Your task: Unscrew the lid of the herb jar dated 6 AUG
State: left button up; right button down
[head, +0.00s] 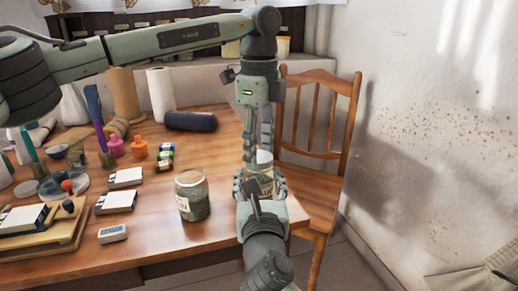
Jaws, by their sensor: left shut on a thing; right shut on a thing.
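A glass herb jar (262,182) is near the table's right edge, largely hidden by my grippers. Its pale lid (265,157) shows at the top. My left gripper (258,153) reaches down from above and is shut on the lid. My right gripper (259,186) comes in from the front and is shut on the jar's body. A second herb jar (192,196), with green-grey contents and a pale label, stands upright on the table to the left, apart from both grippers. I cannot read the date on either jar.
The wooden table (165,238) has free room in front of the second jar. White boxes (115,201), small bottles (138,147), a dark roll (190,121) and a grey timer-like device (113,233) lie to the left. A wooden chair (325,150) stands close on the right.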

aim_at(259, 156)
pick_arm(q)
jog(key=shift+r, duration=0.1)
jog(key=shift+r, duration=1)
jog(key=shift+r, duration=2)
pick_arm(e)
jog(key=shift+c, duration=2.3)
grip_release()
